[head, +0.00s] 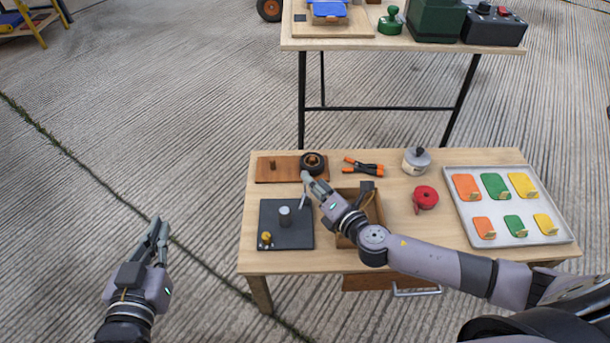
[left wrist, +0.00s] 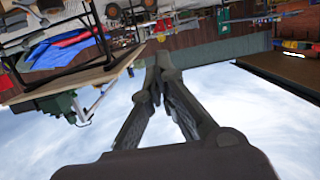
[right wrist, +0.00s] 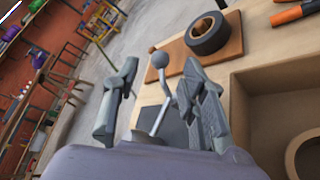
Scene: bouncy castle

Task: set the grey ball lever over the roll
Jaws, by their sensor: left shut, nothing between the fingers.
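The grey ball lever (right wrist: 158,60) shows in the right wrist view as a thin rod with a ball on top, rising near a dark plate. My right gripper (right wrist: 160,70) is open, its fingers on either side of the lever; I see no clear contact. It also shows in the head view (head: 304,186), above the plate's right side. The roll, a black ring like tape (head: 312,163), lies on a brown board just beyond the right gripper, and shows in the right wrist view (right wrist: 207,33). My left gripper (head: 158,238) is shut and empty over the floor, left of the table.
The dark plate (head: 270,238) carries a grey post and a yellow knob. An open wooden box (head: 374,212) lies under my right arm. Orange clamps (head: 363,167), a grey pot (head: 416,161), a red roll (head: 425,198) and a tray (head: 455,204) stand rightward.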

